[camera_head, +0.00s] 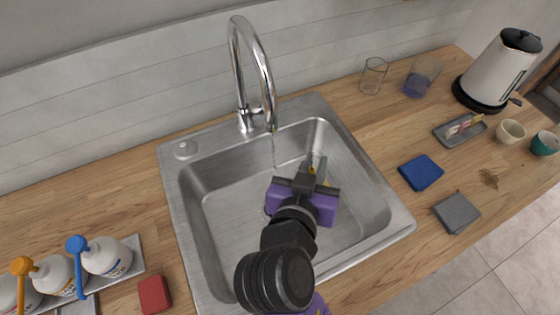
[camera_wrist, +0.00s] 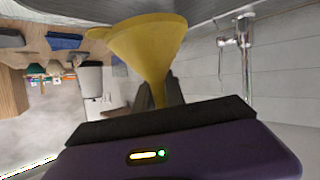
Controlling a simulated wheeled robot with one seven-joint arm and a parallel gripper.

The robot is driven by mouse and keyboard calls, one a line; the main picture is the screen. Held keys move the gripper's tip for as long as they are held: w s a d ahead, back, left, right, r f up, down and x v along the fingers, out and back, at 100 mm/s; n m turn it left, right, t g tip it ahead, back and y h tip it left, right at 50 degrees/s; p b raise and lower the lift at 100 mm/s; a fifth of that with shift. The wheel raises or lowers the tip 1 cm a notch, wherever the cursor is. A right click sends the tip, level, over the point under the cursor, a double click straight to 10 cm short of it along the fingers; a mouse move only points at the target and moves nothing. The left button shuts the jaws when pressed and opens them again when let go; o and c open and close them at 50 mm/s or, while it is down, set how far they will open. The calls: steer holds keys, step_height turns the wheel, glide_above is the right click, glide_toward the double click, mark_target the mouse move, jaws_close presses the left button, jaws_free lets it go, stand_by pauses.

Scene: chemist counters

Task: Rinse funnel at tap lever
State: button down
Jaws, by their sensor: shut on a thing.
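My gripper (camera_head: 311,168) is low over the sink basin, right of the tap.
The steel sink (camera_head: 190,240) has raised rims around my gripper. White bottles (camera_head: 105,258) in a tray and a red sponge (camera_head: 153,294) stand left. Glasses (camera_head: 373,77), a blue cloth (camera_head: 421,172), a grey cloth (camera_head: 456,212) and a kettle (camera_head: 497,72) are right. Counter between them is partly clear.

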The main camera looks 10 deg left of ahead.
steer(key=shift+r, duration=0.1)
stand_by(0.4)
steer(key=shift+s+d+r+p, duration=0.4)
steer(key=shift+d+r+p, duration=0.2)
steer(key=shift+d, duration=0.05)
steer(key=shift+s+d+r+p, duration=0.35)
steer(key=shift+d+r+p, duration=0.25)
steer(key=shift+d+r, duration=0.1)
steer(key=shift+s+d+r+p, duration=0.4)
steer(key=shift+d+r+p, duration=0.15)
steer(key=shift+d+p, duration=0.1)
steer(key=shift+s+d, duration=0.1)
steer(key=shift+d, duration=0.05)
steer(key=shift+s, duration=0.1)
